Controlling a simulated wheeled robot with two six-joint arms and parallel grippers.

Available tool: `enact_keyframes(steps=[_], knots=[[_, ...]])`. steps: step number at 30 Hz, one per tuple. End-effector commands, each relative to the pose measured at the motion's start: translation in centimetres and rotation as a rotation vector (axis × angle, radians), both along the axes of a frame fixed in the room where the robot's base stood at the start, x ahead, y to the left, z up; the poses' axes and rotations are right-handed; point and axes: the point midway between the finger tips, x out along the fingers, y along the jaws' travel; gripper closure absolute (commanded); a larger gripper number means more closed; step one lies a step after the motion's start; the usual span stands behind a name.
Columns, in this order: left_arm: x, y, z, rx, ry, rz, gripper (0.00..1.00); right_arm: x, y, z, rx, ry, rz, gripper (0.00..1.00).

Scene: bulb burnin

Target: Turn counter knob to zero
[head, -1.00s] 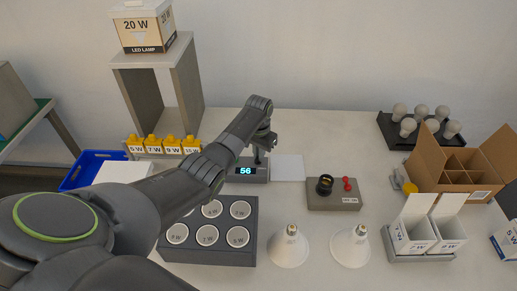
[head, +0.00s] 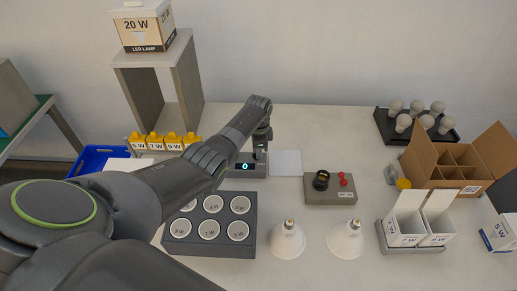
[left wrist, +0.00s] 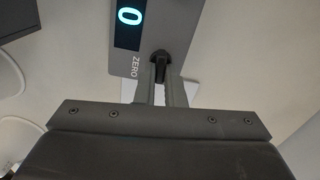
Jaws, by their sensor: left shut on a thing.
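The counter (head: 243,170) is a grey box on the table with a lit display that reads 0. In the left wrist view the counter (left wrist: 125,66) shows its display with 0 and the printed word ZERO beside a black knob (left wrist: 160,62). My left gripper (left wrist: 162,82) is shut on this knob, one finger on each side. In the head view my left gripper (head: 261,150) is over the right end of the counter, and the knob is hidden behind it. My right gripper is not in view.
A grey tray of round cups (head: 212,251) stands in front of the counter. A white pad (head: 287,163) lies right of it, then a socket box with red parts (head: 345,196). Two white reflector lamps (head: 287,243) stand at the front. A cardboard box (head: 425,172) is at the right.

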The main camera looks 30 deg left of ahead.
Motion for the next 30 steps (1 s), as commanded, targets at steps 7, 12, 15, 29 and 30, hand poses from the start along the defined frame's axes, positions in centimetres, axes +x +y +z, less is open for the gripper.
enact_keyframes(steps=[7, 12, 15, 29, 30], knots=[[0.07, -0.06, 0.16, 0.0, -0.004, -0.107, 1.0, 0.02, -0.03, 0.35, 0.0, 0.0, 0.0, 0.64], [0.07, -0.07, 0.15, 0.0, -0.005, -0.142, 1.0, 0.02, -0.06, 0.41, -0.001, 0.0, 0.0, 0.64], [0.08, -0.08, 0.14, 0.0, -0.005, -0.151, 1.0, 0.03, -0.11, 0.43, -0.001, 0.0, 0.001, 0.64], [0.07, -0.1, 0.14, 0.0, -0.005, -0.153, 0.79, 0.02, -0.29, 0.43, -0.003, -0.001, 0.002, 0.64], [0.05, -0.1, 0.12, 0.0, -0.005, -0.153, 0.74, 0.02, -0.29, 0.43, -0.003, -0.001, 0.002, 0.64]])
